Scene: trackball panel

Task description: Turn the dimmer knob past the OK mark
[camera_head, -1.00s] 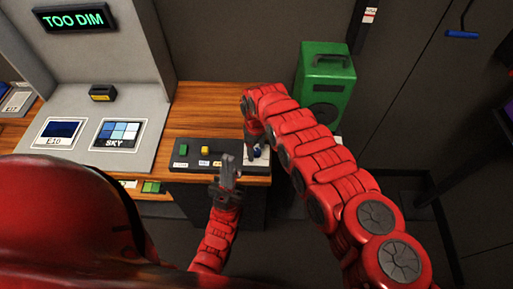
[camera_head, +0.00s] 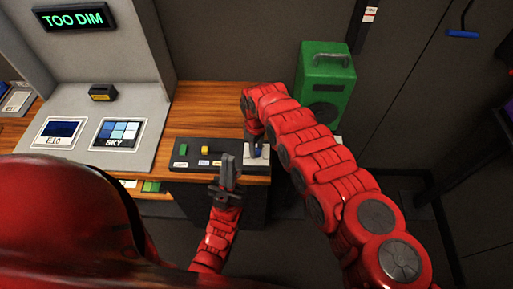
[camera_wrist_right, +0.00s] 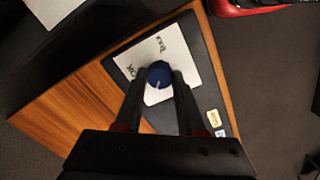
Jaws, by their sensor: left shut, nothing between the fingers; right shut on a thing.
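The dimmer knob (camera_wrist_right: 159,74) is blue and round with a white pointer line. It stands on a white plate (camera_wrist_right: 189,66) with a DARK label and an OK label. In the right wrist view the fingers of my right gripper (camera_wrist_right: 159,82) are shut on its two sides. The pointer line is on the knob's near side, away from both labels. In the head view my right gripper (camera_head: 256,144) points down at the panel and partly hides the knob. My left gripper (camera_head: 229,166) is shut and empty, in front of the panel's near edge. A sign (camera_head: 75,17) reads TOO DIM.
The dark control panel (camera_head: 225,146) also carries a green button (camera_head: 183,149) and a yellow button (camera_head: 205,149). It lies on a wooden counter (camera_head: 205,122). A green speaker-like box (camera_head: 325,82) stands behind my right arm. E10 and SKY cards lie at left.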

